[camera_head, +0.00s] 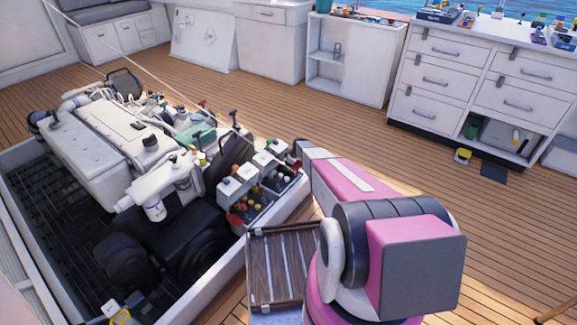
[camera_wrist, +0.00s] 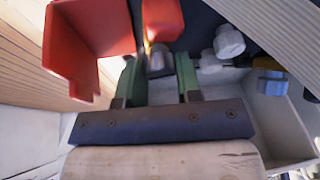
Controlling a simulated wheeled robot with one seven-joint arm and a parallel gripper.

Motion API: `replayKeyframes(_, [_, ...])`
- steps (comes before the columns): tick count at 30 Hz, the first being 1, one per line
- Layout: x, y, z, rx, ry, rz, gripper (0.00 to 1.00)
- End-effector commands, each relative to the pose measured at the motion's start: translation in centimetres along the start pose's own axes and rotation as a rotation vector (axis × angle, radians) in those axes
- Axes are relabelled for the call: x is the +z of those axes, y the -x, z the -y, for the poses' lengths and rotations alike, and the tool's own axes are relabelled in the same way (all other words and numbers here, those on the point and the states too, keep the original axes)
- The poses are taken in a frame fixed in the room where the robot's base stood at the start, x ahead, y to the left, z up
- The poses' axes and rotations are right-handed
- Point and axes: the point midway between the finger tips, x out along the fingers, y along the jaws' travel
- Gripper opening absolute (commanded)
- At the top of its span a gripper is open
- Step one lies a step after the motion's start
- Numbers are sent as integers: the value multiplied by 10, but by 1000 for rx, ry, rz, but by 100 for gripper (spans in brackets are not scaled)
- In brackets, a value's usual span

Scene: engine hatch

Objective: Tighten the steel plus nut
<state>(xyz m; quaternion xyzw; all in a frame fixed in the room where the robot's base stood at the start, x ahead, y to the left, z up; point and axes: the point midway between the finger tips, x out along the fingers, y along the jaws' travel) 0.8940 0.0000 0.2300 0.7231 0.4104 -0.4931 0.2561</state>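In the wrist view my gripper (camera_wrist: 158,68) has two green fingers standing apart. A small grey metal piece (camera_wrist: 158,60) lies between the fingertips, with a gap on each side. It may be the steel plus nut, but its shape is too blurred to tell. Grey knob-like pieces (camera_wrist: 229,42) lie just right of the right finger, and I cannot tell whether one is the nut. In the head view my pink arm reaches toward the engine hatch, and its fingers cannot be made out.
A red open box (camera_wrist: 90,45) stands close left of the fingers, and a red part (camera_wrist: 163,20) is above them. The engine (camera_head: 110,135) fills the hatch at left. Grey boxes with coloured knobs (camera_head: 245,195) sit at its near right edge. The wooden deck (camera_head: 500,230) at right is mostly clear.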

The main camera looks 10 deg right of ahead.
Motion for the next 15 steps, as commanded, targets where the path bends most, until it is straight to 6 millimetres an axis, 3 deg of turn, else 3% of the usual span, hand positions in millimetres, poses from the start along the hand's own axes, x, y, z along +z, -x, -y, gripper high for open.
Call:
replayKeyframes(5, [0, 0, 1, 7, -18, 0, 9])
replayKeyframes(15, [0, 1, 4, 110, -269, -9, 9])
